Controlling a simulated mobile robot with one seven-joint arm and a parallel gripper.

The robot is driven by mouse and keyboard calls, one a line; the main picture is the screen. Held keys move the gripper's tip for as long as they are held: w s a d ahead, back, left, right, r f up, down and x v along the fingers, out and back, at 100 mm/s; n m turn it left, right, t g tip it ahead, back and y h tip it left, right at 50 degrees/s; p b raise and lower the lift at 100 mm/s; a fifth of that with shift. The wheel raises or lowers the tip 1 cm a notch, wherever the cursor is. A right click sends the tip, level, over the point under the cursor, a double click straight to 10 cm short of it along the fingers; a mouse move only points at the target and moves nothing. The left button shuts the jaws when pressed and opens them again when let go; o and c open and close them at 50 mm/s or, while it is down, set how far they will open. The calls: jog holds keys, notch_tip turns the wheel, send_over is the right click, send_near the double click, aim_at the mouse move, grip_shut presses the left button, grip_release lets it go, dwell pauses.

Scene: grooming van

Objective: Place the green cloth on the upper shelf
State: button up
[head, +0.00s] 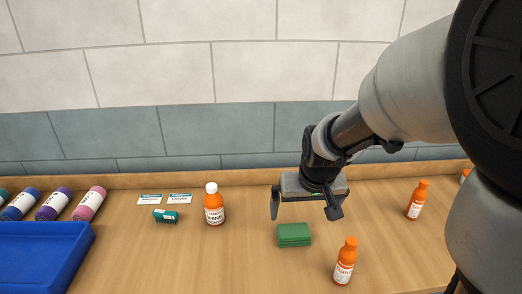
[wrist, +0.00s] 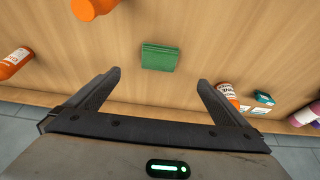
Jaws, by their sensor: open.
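The green cloth (head: 294,235) lies folded in a small flat block on the wooden counter. It also shows in the wrist view (wrist: 159,57), ahead of the fingers and between their lines. My gripper (head: 307,212) is open and empty, pointing down, and appears above and slightly behind the cloth in the head view. In the wrist view its two fingers (wrist: 160,80) are spread wide with bare counter between them. No upper shelf shows in either view.
An orange bottle with a white cap (head: 214,206) stands left of the cloth. Orange bottles (head: 345,262) (head: 417,200) stand to its right. A small teal box (head: 165,215), two cards (head: 179,199), rolled towels (head: 89,204) and a blue bin (head: 40,255) are at left. A tiled wall (head: 190,130) closes the back.

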jog(key=b, duration=0.3)
send_over(294, 231)
jog(key=s, duration=0.3)
notch_tip(294, 231, down, 10)
jog(key=shift+r, duration=0.2)
jog(key=shift+w+b+x, duration=0.15)
jog(key=shift+b+x, duration=0.15)
jog(key=shift+x, duration=1.15)
jog(key=shift+w+b+x, duration=0.1)
jog(key=shift+b+x, duration=0.15)
jog(key=shift+x, duration=1.25)
jog(key=shift+d+r, duration=0.1)
jog(key=shift+r, duration=0.05)
jog(key=shift+c, duration=0.3)
jog(key=c, duration=1.2)
jog(key=shift+o, duration=0.2)
jog(key=shift+r, duration=0.1)
notch_tip(294, 231, up, 10)
jog(key=p, duration=0.3)
jog(key=s+p, duration=0.7)
jog(key=p, duration=0.2)
jog(key=shift+s+r, duration=0.15)
jog(key=shift+r, duration=0.1)
